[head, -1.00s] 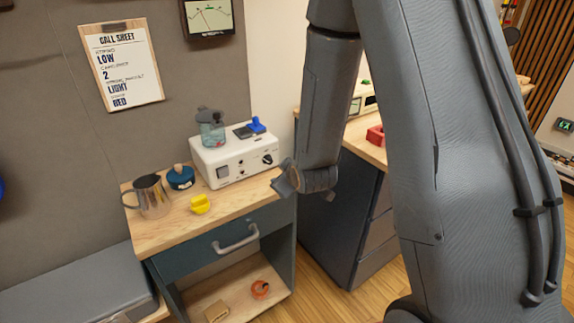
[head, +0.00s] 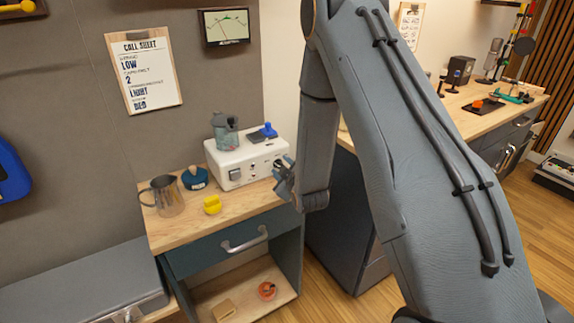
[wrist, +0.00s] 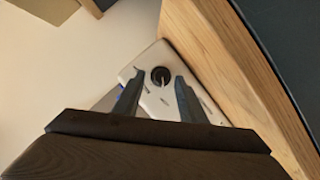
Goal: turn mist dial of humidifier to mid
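The humidifier (head: 240,165) is a white box on the wooden top of a small cabinet, with a clear grey-lidded tank on it. Its black mist dial (wrist: 161,76) shows in the wrist view, with a pale pointer line and marks on the white panel around it. In the head view the dial is partly hidden by my gripper (head: 284,178), which is at the right end of the front panel. In the wrist view my gripper (wrist: 159,80) is open, with the dial seen between its fingertips. I cannot tell whether the fingers touch it.
A metal jug (head: 164,196), a blue round pot (head: 195,178) and a yellow object (head: 212,204) stand left of and before the humidifier. A blue item (head: 268,130) lies on top of it. A call sheet (head: 145,72) hangs on the wall. A wooden edge (wrist: 235,70) runs close by.

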